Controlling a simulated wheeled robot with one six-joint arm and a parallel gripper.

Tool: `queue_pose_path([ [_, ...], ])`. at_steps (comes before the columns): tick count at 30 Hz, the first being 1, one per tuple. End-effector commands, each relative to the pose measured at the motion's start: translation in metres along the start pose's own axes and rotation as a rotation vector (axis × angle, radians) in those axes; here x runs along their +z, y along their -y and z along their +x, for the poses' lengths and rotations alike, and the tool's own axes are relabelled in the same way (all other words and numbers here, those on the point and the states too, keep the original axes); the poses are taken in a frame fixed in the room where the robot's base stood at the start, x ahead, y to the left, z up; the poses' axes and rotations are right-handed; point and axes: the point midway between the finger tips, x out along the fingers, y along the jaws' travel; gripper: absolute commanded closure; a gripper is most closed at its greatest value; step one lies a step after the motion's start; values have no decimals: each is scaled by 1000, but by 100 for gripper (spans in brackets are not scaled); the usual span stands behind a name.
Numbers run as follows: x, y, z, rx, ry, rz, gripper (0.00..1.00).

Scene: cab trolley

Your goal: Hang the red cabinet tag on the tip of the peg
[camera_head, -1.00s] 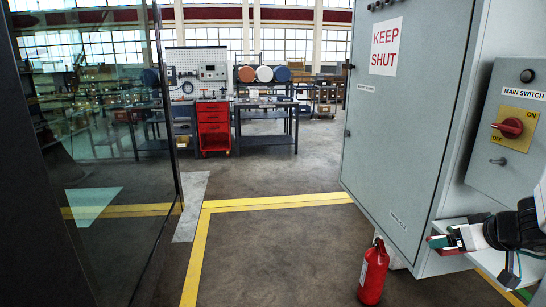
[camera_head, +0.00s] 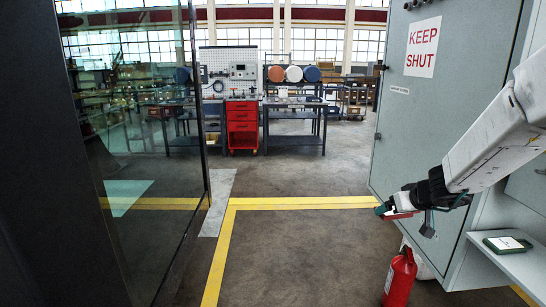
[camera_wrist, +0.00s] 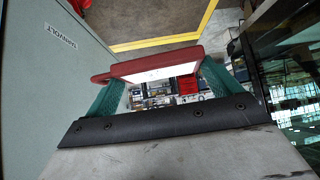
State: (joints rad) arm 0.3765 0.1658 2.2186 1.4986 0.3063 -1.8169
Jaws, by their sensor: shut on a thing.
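My gripper (camera_head: 386,211) is in front of the lower part of the grey cabinet door, at the end of my arm reaching in from the right. Its green fingers are shut on the red cabinet tag (camera_head: 402,215). In the wrist view the red tag (camera_wrist: 152,63) spans between the two fingers (camera_wrist: 160,88), with its white face partly showing. The tag is in the air, clear of the shelf. I cannot make out the peg for certain; my arm covers much of the switch box area.
A green tag (camera_head: 507,244) with a white face lies on the grey shelf (camera_head: 528,266). The cabinet door (camera_head: 398,145) stands at right, with a red extinguisher (camera_head: 399,280) below. A glass panel (camera_head: 135,130) stands at left. The floor between is free.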

Motion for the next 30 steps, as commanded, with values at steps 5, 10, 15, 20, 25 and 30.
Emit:
queue_pose_path([
  [5,-12,82,45,-87,3,-84,32],
  [10,-7,131,62,-145,2,-144,32],
  [15,-6,149,65,-166,-1,-166,32],
  [20,-6,149,65,-167,-1,-168,32],
  [25,-6,135,63,-150,-1,-152,32],
  [30,-13,76,42,-78,-4,-84,32],
])
